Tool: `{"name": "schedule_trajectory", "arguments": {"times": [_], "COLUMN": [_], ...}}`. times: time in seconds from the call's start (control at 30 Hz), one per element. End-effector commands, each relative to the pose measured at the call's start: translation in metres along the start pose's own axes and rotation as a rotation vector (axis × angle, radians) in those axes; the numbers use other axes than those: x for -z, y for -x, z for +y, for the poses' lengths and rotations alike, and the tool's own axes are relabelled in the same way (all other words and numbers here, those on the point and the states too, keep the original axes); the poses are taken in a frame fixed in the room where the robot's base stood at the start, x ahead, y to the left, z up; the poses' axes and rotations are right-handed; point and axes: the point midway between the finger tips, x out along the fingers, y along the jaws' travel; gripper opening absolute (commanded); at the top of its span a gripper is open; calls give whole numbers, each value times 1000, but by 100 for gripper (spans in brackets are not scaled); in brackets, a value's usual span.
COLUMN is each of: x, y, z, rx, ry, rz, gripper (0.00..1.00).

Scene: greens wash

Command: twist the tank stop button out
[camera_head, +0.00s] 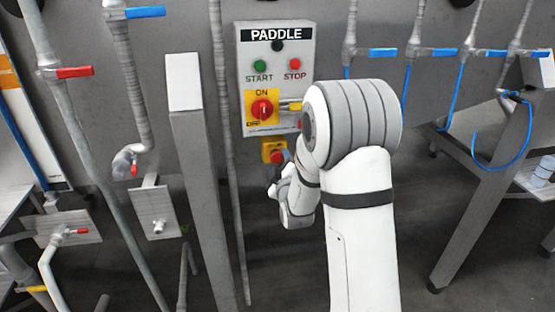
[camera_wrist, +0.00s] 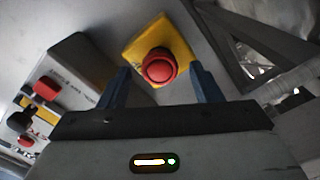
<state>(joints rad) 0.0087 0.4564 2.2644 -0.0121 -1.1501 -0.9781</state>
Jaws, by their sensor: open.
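The tank stop button is a red mushroom knob (camera_wrist: 159,68) on a yellow box (camera_wrist: 139,46). In the wrist view it lies ahead of my gripper (camera_wrist: 158,85), between its two dark blue fingers. The fingers stand apart on either side, and I see no clear contact with the knob. In the head view the red knob (camera_head: 278,157) and its yellow box (camera_head: 268,147) show below the PADDLE panel. My gripper (camera_head: 278,178) is just below it there, its fingertips partly hidden.
The grey PADDLE panel (camera_head: 246,76) with a green START button (camera_head: 260,66), a red STOP button (camera_head: 295,65) and a red rotary switch (camera_head: 262,108) is directly above. A grey post (camera_head: 190,150) and pipes stand to the left. Blue hoses (camera_head: 456,95) hang at the right.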

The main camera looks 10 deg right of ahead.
Motion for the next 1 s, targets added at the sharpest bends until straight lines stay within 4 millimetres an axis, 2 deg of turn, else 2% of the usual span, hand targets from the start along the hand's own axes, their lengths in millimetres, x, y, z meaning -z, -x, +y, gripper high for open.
{"name": "schedule_trajectory", "arguments": {"times": [0.13,0.4,0.93,1.0], "x": [0,0,-1,2], "y": [-10,-12,-11,-11], "z": [0,0,0,-2], "rx": [0,-1,0,0], "ry": [-1,-1,-1,-1], "rz": [0,0,-2,-1], "gripper": [58,58,15,15]}}
